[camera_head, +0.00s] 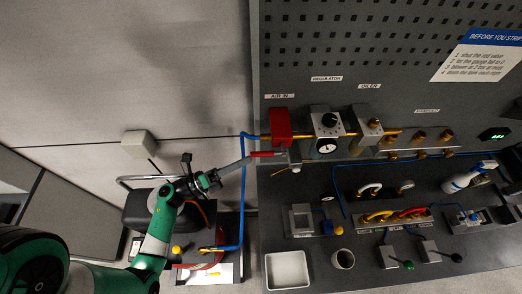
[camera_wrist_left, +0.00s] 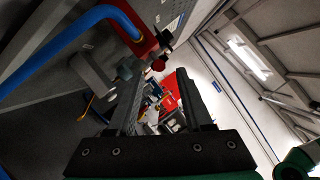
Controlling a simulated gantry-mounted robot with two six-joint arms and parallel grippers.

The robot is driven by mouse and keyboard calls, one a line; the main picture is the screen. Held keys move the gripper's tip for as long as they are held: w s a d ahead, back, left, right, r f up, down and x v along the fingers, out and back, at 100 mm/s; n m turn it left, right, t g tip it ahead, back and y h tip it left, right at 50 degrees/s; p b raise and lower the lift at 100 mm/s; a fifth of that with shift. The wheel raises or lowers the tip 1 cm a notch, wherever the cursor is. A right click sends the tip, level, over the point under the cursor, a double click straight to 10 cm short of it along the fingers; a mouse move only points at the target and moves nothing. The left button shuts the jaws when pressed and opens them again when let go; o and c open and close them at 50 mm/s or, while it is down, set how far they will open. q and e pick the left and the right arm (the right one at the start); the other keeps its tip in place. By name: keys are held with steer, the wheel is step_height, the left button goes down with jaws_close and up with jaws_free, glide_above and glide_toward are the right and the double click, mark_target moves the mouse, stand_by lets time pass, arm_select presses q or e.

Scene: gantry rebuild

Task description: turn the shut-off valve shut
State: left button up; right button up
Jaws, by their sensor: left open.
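The shut-off valve is the red block (camera_head: 281,127) under the AIR IN label, on the left of the grey panel. Its red-gripped lever (camera_head: 267,153) sticks out to the left below the block. My left gripper (camera_head: 246,160) points at the lever's end from the left, its fingers very near it; contact cannot be told. In the left wrist view the fingers (camera_wrist_left: 160,76) are apart with no object clearly held. The red block (camera_wrist_left: 135,25) is at the top there, and the lever's red end (camera_wrist_left: 160,63) shows near the fingertips. My right gripper is not seen.
A blue pipe (camera_head: 243,200) runs up beside the fingers to the valve; it also shows in the wrist view (camera_wrist_left: 62,48). The regulator (camera_head: 326,121) with its gauge stands right of the valve. A white tray (camera_head: 287,271) and a cup (camera_head: 343,259) stand below.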

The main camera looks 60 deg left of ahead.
mark_target(261, 152)
arm_select(q)
steer(key=x, duration=0.6)
steer(key=shift+p, duration=0.3)
jaws_close()
stand_by(1.0)
